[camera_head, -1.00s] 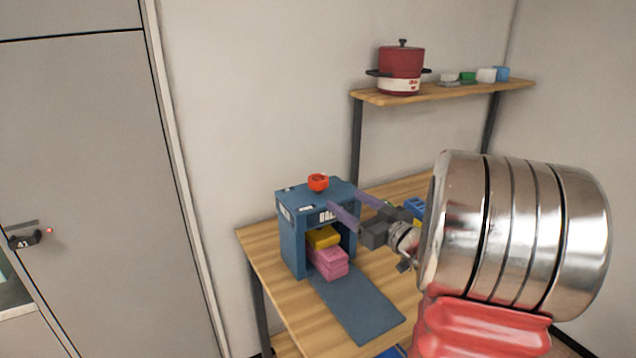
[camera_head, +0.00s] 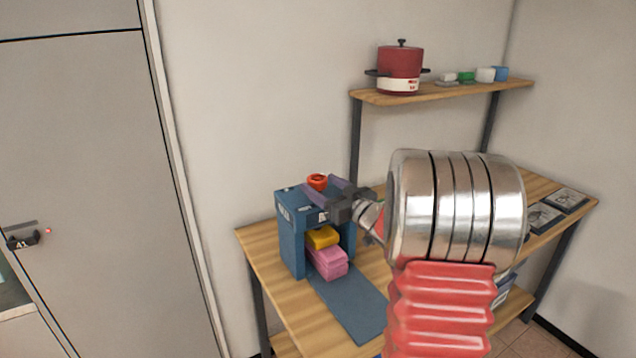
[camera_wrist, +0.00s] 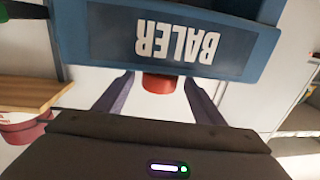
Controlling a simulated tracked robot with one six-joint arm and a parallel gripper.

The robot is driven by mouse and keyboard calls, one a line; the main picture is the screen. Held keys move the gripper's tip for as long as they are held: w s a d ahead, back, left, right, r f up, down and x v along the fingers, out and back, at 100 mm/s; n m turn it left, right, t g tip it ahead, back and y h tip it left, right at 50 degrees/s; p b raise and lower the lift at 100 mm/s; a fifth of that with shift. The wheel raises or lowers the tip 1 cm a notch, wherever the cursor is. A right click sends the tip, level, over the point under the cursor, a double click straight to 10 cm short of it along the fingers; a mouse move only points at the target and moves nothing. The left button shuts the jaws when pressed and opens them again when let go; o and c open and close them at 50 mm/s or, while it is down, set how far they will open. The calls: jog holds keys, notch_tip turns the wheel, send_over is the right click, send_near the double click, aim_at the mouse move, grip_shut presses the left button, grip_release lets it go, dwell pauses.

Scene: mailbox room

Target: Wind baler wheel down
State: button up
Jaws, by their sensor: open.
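The blue baler (camera_head: 290,232) stands on the wooden table, with its lettered front also seen upside down in the wrist view (camera_wrist: 180,38). The small red-orange wheel (camera_head: 317,181) sits on top of it. In the wrist view the wheel (camera_wrist: 159,84) shows between the two fingers, partly hidden by the baler's edge. My gripper (camera_head: 325,188) is open at the baler's top, its purple fingers reaching toward the wheel. I cannot tell whether they touch it. A yellow block (camera_head: 322,237) lies on pink blocks (camera_head: 328,262) in the baler's opening.
The wooden table (camera_head: 262,258) carries a blue mat in front of the baler and dark framed pictures (camera_head: 565,198) at right. A shelf (camera_head: 440,92) behind holds a red pot (camera_head: 400,66) and small blocks. A grey door (camera_head: 90,150) stands at left.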

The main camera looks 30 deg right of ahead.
jog(key=shift+w, duration=1.35)
jog(key=shift+c, duration=0.2)
